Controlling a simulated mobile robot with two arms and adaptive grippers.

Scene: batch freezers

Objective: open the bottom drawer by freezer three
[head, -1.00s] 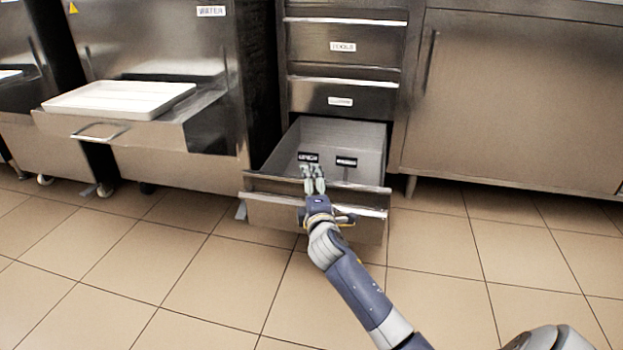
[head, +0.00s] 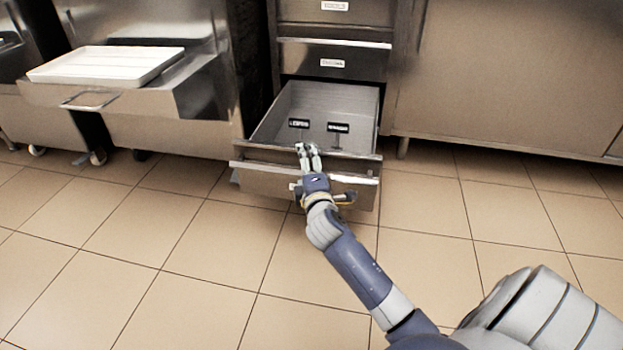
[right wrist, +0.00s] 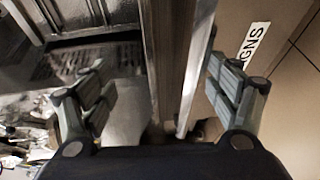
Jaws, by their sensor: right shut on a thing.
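The bottom drawer (head: 262,181) of the steel drawer unit is pulled out, with its inside showing from above. Two small black signs with white lettering, a left one (head: 299,123) and a right one (head: 338,127), stand inside it. My right gripper (head: 308,150) is at the top edge of the drawer front, near its middle. In the right wrist view my right gripper (right wrist: 165,95) has its fingers on either side of the drawer's front edge (right wrist: 168,60), shut on it. A label ending in "GNS" (right wrist: 254,43) shows on the front. My left gripper is out of view.
Closed drawers (head: 333,62) sit above the open one. A freezer with a white tray (head: 105,66) on its shelf stands to the left, with casters below. A steel cabinet (head: 500,80) stands to the right. The tiled floor (head: 200,265) in front is clear.

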